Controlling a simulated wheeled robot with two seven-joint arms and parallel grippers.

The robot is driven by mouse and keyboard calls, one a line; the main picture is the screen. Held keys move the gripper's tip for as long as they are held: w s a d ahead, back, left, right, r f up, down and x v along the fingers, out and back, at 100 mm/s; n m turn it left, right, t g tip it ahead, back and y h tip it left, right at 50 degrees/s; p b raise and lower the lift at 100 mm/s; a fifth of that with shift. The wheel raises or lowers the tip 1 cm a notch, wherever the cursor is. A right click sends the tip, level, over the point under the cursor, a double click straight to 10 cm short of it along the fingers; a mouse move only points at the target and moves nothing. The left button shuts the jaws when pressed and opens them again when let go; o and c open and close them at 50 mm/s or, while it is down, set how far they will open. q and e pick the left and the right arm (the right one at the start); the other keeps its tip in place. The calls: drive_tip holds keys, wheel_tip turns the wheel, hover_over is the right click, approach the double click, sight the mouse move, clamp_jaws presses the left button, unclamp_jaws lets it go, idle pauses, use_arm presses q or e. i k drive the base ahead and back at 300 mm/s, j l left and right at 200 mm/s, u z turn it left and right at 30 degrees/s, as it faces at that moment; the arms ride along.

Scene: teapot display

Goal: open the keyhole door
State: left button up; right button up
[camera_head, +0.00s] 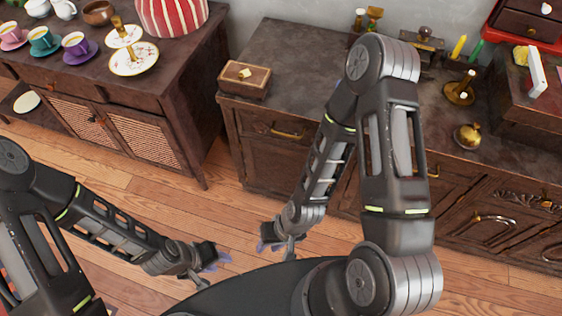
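The left cabinet (193,128) has two woven-panel doors (146,139) with a small dark fitting (92,119) between them. The right cabinet (330,92) has wooden doors, one with a curved metal handle (491,219) and an ornate metal plate (527,201) above it. No keyhole is clear enough to single out a door. My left gripper (216,259) and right gripper (274,245) are low over the floor in front of the cabinets, apart from any door. Their fingers are too small to judge. My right arm hides part of the right cabinet's front.
Teacups (44,38), a tiered stand (133,58) and a red striped pot (171,15) stand on the left cabinet. A wooden box (244,80), a candle holder (461,90) and a brass bell-like object (467,136) stand on the right one. Wooden floor (228,214) lies open before them.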

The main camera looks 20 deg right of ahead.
sight(272, 167)
drive_tip(key=k+l, duration=0.6)
drive_tip(key=z, duration=1.9)
drive_tip(key=i+l, duration=0.05)
